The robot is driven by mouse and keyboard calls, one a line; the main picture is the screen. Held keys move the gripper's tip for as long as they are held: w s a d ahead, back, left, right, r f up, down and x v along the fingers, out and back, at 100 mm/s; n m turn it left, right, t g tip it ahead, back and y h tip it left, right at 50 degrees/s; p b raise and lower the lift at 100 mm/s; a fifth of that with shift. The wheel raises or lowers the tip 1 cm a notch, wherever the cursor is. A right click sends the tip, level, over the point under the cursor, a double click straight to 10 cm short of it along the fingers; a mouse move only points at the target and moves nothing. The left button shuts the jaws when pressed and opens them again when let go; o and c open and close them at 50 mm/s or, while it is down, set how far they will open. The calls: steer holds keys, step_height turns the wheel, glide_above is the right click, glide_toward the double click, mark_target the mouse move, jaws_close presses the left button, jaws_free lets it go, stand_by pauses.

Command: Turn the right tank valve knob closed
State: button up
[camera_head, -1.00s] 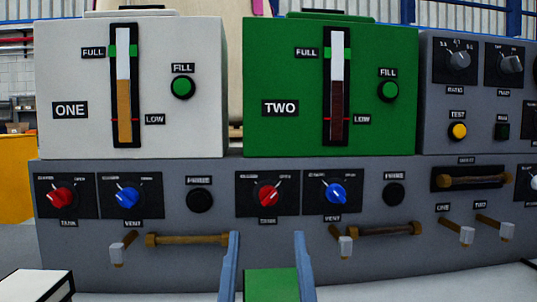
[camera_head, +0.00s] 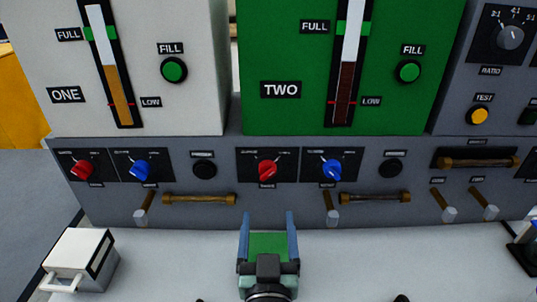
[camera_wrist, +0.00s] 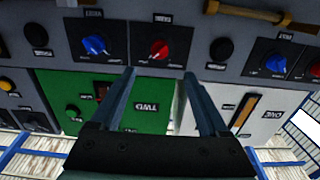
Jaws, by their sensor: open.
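The right tank valve knob (camera_head: 267,168) is red, on a black plate below the green tank TWO. In the wrist view, which is upside down, this knob (camera_wrist: 158,49) lies just beyond the fingertips, roughly centred between them. My gripper (camera_head: 267,215) is open in front of the panel, below the knob in the head view. Its fingers also show in the wrist view (camera_wrist: 160,74). Nothing is gripped and the fingers appear apart from the knob. A green patch shows between the fingers in the head view; I cannot tell what it is.
A blue vent knob (camera_head: 331,169) is right of the red one and a black button (camera_head: 204,166) is left. Below are a brown handle (camera_head: 199,199) and a lever (camera_head: 332,213). A white box (camera_head: 78,250) stands at left on the pale counter (camera_head: 180,265).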

mark_target(267, 177)
steer(key=w, duration=1.3)
steer(key=shift+b, duration=0.3)
steer(key=shift+s, duration=0.1)
jaws_close()
